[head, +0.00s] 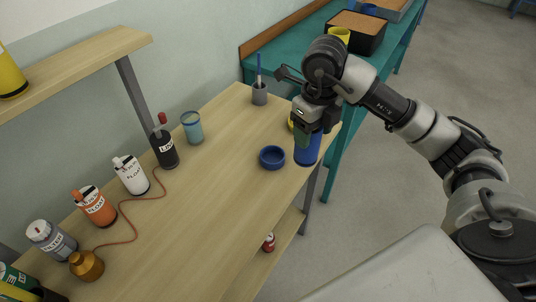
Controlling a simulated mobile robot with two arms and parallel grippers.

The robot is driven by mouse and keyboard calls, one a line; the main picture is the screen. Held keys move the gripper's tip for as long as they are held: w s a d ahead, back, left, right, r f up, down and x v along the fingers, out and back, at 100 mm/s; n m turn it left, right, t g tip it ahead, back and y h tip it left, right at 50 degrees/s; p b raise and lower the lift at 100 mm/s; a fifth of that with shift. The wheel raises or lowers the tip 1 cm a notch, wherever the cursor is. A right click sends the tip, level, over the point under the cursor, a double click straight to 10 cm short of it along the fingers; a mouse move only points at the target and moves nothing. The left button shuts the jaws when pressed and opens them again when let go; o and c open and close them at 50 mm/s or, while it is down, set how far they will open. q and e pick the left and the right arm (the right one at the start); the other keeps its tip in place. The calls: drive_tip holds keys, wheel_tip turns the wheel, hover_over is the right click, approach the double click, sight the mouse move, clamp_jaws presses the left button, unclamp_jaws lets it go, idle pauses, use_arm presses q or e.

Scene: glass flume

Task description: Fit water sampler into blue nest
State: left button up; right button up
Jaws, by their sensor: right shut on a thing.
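My right gripper (303,124) is over the right edge of the wooden bench. It is shut on an upright blue cylinder (308,152), which looks like the water sampler; no label shows on it. The gripper hides its top, and I cannot tell whether its bottom touches the bench. The blue nest (272,158) is a short, round, open cup on the bench, just left of the cylinder and apart from it. It looks empty. My left gripper is out of view.
A black bottle (165,150), a white float (131,175), an orange float (96,207) and a grey bottle (52,241) line the wall side. A glass (192,128) and a pen cup (260,94) stand farther back. A red cord crosses the bench (200,230), whose middle is clear.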

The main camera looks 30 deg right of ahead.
drive_tip(key=shift+w+d+r+m, duration=0.1)
drive_tip(key=shift+w+r+m, duration=0.1)
drive_tip(key=shift+m, duration=0.1)
drive_tip(key=shift+w, duration=0.2)
drive_tip(key=w+a+f+p, duration=0.1)
drive_tip(key=w+f, duration=0.2)
drive_tip(key=w+a+f+p, duration=0.1)
drive_tip(key=w+f, duration=0.3)
drive_tip(key=w+a+f, duration=0.1)
drive_tip(key=w+f, duration=0.2)
drive_tip(key=f, duration=0.1)
drive_tip(key=shift+w+p, duration=0.25)
drive_tip(key=shift+p, duration=0.15)
drive_tip(key=o, duration=1)
wheel_tip(320, 180, up, 12)
drive_tip(key=shift+r+b, duration=0.15)
drive_tip(key=shift+b, duration=0.7)
